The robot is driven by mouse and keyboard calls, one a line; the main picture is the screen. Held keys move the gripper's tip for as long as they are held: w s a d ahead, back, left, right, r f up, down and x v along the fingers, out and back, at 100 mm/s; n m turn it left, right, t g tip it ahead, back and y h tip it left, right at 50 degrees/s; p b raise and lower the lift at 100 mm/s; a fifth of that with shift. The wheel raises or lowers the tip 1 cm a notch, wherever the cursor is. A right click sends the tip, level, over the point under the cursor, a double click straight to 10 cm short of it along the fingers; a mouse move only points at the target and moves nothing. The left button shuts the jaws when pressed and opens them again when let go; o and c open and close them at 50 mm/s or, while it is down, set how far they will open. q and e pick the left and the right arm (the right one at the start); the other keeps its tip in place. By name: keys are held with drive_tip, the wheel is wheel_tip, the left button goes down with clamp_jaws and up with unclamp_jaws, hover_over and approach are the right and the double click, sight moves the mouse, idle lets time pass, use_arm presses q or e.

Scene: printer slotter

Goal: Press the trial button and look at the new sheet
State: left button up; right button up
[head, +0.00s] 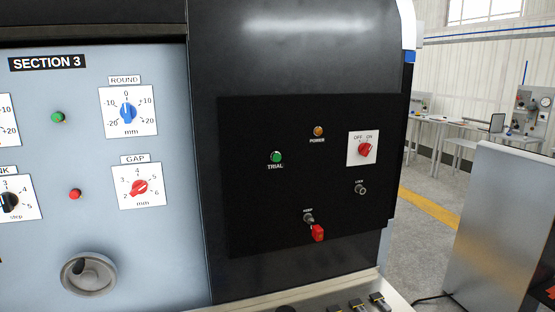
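The green trial button (277,156) sits on the black control panel (330,240), with the label TRIAL under it. Nothing touches it. No sheet that I can make out is in the head view. Neither of my grippers is in view.
The panel also has an amber power lamp (318,131), a red OFF/ON knob (365,150), a lock (361,189) and a key switch (308,218) with a red tag (318,233). Left is the SECTION 3 panel (85,140) with knobs. A grey cabinet (505,225) stands right.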

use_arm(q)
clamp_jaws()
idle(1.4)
